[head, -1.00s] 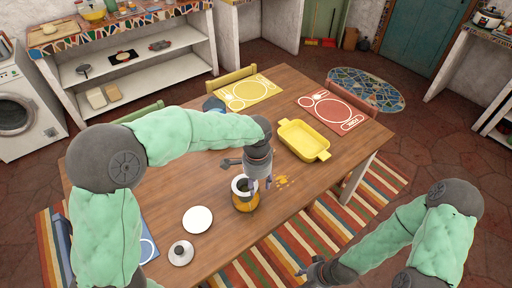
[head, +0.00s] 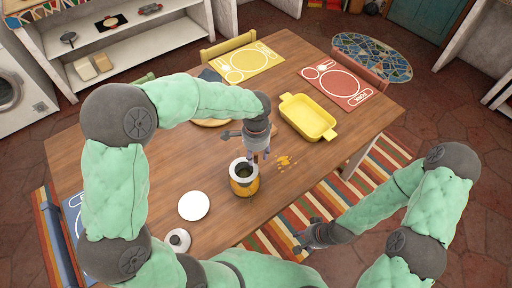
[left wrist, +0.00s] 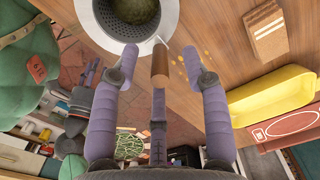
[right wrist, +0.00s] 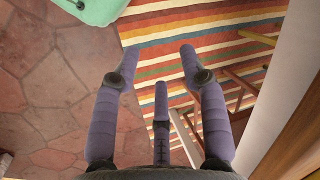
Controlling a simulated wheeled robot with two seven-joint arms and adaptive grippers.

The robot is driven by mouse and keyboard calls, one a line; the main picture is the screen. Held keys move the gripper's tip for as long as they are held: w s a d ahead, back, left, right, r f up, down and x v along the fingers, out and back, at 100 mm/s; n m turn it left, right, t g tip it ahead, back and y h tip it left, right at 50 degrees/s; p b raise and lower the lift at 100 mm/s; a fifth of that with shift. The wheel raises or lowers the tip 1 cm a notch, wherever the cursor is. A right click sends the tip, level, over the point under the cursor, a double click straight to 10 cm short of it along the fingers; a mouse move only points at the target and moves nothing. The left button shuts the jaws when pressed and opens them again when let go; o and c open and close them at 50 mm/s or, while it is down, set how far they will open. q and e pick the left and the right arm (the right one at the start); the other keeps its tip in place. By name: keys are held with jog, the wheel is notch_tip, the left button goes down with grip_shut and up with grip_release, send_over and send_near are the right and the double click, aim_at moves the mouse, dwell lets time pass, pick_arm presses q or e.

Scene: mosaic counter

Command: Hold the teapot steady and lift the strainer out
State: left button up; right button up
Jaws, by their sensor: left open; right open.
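The orange teapot (head: 245,187) stands uncovered on the wooden table, its pale rim upward. The dark mesh strainer (left wrist: 102,14) sits in its mouth, with dark green contents inside. In the left wrist view, the strainer's brown wooden handle (left wrist: 160,66) sticks out past the rim between my open left fingers, which do not close on it. In the head view my left gripper (head: 261,156) is just above and right of the teapot's mouth. My right gripper (head: 299,246) is open and empty, off the table's front edge; its wrist view shows only floor and rug between the fingers (right wrist: 158,55).
A white plate (head: 194,206) and a lid with a dark knob (head: 178,240) lie left of the teapot. A yellow baking dish (head: 308,118) stands further back.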

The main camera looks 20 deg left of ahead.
pick_arm(q)
jog(key=shift+f+b, duration=0.3)
jog(key=shift+f, duration=1.05)
